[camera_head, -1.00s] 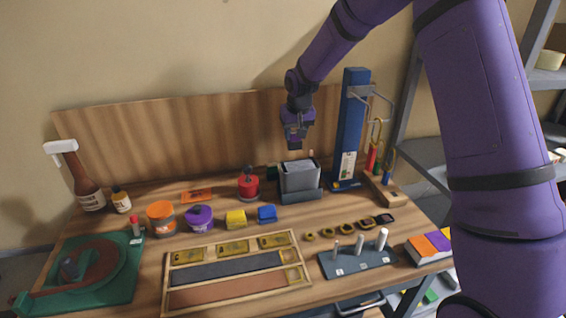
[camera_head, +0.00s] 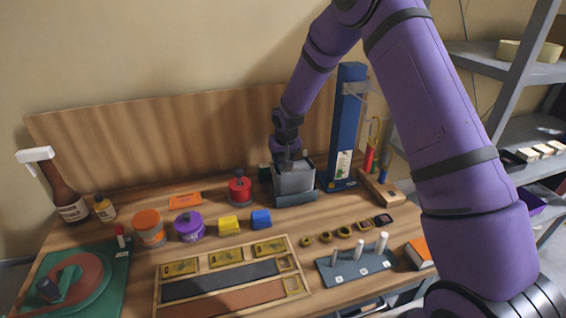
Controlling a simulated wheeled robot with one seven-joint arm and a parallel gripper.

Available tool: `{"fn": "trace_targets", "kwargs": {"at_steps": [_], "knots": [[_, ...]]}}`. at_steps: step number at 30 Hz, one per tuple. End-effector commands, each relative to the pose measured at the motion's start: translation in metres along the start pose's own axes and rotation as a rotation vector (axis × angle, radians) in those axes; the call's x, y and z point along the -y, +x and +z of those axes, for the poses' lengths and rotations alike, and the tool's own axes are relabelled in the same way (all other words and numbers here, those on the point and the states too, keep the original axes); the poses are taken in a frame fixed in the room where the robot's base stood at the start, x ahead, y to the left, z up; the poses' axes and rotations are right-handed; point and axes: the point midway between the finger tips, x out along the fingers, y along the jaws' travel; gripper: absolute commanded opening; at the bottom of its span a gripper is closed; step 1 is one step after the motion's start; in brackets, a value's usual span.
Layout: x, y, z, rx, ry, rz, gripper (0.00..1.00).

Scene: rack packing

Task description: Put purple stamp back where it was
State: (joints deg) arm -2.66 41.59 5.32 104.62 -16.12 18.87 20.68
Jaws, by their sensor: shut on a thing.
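My gripper (camera_head: 288,158) is at the grey open-topped box (camera_head: 296,183) at the back of the bench, its fingertips at the box's rim. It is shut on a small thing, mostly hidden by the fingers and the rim. I cannot tell its colour or whether it is the purple stamp. A purple round pot with a dark lid (camera_head: 189,227) stands at the left middle of the bench, apart from my gripper. I see no other thing that I can make out as a purple stamp.
A tall blue post (camera_head: 346,125) stands close right of the box. A red pot (camera_head: 240,188), yellow block (camera_head: 229,225) and blue block (camera_head: 261,219) stand left and in front. A wooden tray (camera_head: 222,296) and a peg stand (camera_head: 355,264) fill the front.

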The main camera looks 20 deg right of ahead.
Motion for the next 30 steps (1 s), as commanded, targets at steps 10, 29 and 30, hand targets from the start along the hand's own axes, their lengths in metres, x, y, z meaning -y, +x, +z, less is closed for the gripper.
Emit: {"fn": "trace_targets", "kwargs": {"at_steps": [10,29,30], "knots": [[0.0,0.016,0.004,0.0,0.001,0.0,0.27],[0.0,0.007,0.004,-0.002,0.001,0.0,0.53],[0.0,0.002,0.004,-0.003,0.0,0.0,0.53]]}}
